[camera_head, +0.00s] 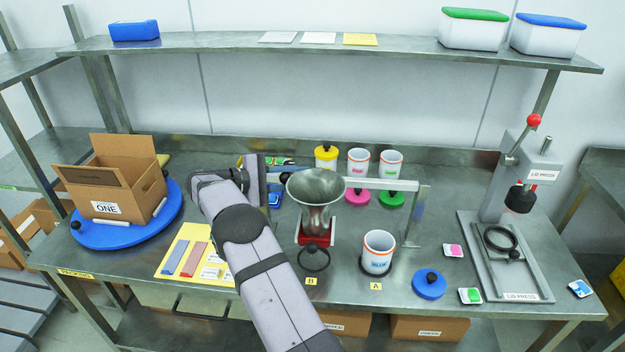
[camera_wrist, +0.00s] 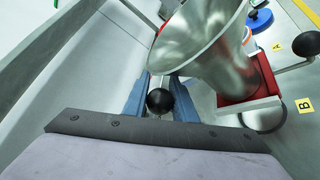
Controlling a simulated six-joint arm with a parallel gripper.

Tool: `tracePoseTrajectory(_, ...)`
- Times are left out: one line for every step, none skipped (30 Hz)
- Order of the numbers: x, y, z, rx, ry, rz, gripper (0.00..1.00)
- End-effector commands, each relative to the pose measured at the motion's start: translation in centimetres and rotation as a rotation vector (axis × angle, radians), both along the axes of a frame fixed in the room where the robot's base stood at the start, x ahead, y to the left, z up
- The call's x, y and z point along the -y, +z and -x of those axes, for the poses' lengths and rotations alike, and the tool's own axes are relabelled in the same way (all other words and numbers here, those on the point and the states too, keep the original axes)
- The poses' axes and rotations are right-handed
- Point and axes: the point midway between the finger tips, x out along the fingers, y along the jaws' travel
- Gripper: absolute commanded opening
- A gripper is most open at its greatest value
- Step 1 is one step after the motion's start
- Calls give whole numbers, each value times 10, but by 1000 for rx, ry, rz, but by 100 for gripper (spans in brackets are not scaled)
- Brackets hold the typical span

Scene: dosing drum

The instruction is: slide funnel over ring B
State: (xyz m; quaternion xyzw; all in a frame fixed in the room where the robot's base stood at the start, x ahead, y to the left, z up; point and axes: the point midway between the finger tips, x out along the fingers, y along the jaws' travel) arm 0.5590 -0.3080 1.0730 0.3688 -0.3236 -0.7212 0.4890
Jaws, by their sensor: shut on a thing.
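The steel funnel (camera_head: 317,190) stands upright on a red carriage (camera_head: 330,237) at the rail, left of the blue-labelled jar. It also shows large in the wrist view (camera_wrist: 205,40). Ring B (camera_head: 314,271) is a black ring on the bench behind the B label; the funnel and carriage appear just behind it, and exact alignment cannot be told. My gripper (camera_wrist: 160,104) is left of the funnel, its blue fingers shut around a small handle with a black ball knob (camera_wrist: 160,101), seemingly the funnel's. In the head view the fingertips are mostly hidden.
The jar (camera_head: 379,248) stands on ring A, right of the funnel. The rail (camera_head: 385,184) crosses behind it. A blue lid (camera_head: 429,284) and the lid press (camera_head: 510,260) are right. A box on a blue turntable (camera_head: 125,229) is left.

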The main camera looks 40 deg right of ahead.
Motion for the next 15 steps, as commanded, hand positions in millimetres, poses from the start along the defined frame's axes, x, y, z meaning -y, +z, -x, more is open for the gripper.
tracePoseTrajectory(-3,-1,-3,-2,1,-1,0)
tracePoseTrajectory(-4,-1,-4,-1,0,0,0)
tracePoseTrajectory(-5,-1,-5,-1,0,0,0)
tracePoseTrajectory(-6,-1,-5,-2,0,0,0)
tracePoseTrajectory(-7,-1,-6,-2,0,0,0)
tracePoseTrajectory(-7,-1,-7,-2,1,-1,0)
tracePoseTrajectory(-8,-1,-7,-2,1,-1,0)
tracePoseTrajectory(-8,-1,-7,-2,1,-1,0)
tracePoseTrajectory(-8,-1,-7,-1,2,-1,0)
tracePoseTrajectory(-8,-1,-8,-1,2,-1,0)
tracePoseTrajectory(-8,0,-8,-1,2,-1,0)
tracePoseTrajectory(-8,0,-8,-1,3,-1,0)
tracePoseTrajectory(-8,0,-8,-1,3,-1,0)
tracePoseTrajectory(-8,0,-8,0,4,-1,0)
tracePoseTrajectory(-9,0,-8,0,4,-1,0)
